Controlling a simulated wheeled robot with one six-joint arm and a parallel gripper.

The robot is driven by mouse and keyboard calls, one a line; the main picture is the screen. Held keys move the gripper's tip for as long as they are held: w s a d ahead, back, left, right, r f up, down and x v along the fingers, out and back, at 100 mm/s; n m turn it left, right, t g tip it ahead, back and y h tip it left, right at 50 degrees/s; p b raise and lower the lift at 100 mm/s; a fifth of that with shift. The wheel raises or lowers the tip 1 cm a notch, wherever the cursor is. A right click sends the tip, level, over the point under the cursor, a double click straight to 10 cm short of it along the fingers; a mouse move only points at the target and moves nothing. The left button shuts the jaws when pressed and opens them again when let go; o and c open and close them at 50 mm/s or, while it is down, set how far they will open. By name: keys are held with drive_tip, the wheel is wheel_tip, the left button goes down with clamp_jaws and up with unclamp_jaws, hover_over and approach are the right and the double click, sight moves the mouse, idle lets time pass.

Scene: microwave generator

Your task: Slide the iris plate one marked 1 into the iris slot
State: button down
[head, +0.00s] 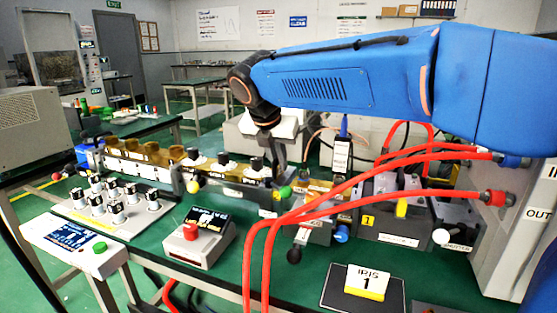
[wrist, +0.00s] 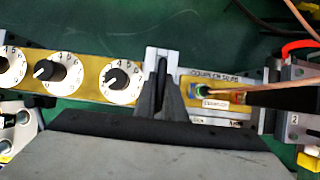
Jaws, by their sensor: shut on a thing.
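My gripper (head: 279,165) is lowered at the waveguide line in the head view. In the wrist view my gripper (wrist: 161,88) is shut on a thin dark edge, taken as the iris plate, seen almost edge-on; its marking cannot be read. The fingers hide most of it. It is at the light-metal iris slot (wrist: 152,55), between the dials and the coupler; how deep it sits cannot be told. A white and yellow block marked IRIS 1 (head: 366,279) stands on a dark pad (head: 337,299) at the front right.
White dials (wrist: 122,84) line the yellow waveguide section left of the gripper. The labelled coupler (wrist: 215,103) lies close on its right. Red hoses (head: 262,262) loop across the bench front. A control box with a red button (head: 200,243) stands at the front left.

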drive_tip(key=shift+f, duration=0.2)
drive_tip(key=c, duration=1.7)
unclamp_jaws()
drive_tip(key=shift+c, duration=0.2)
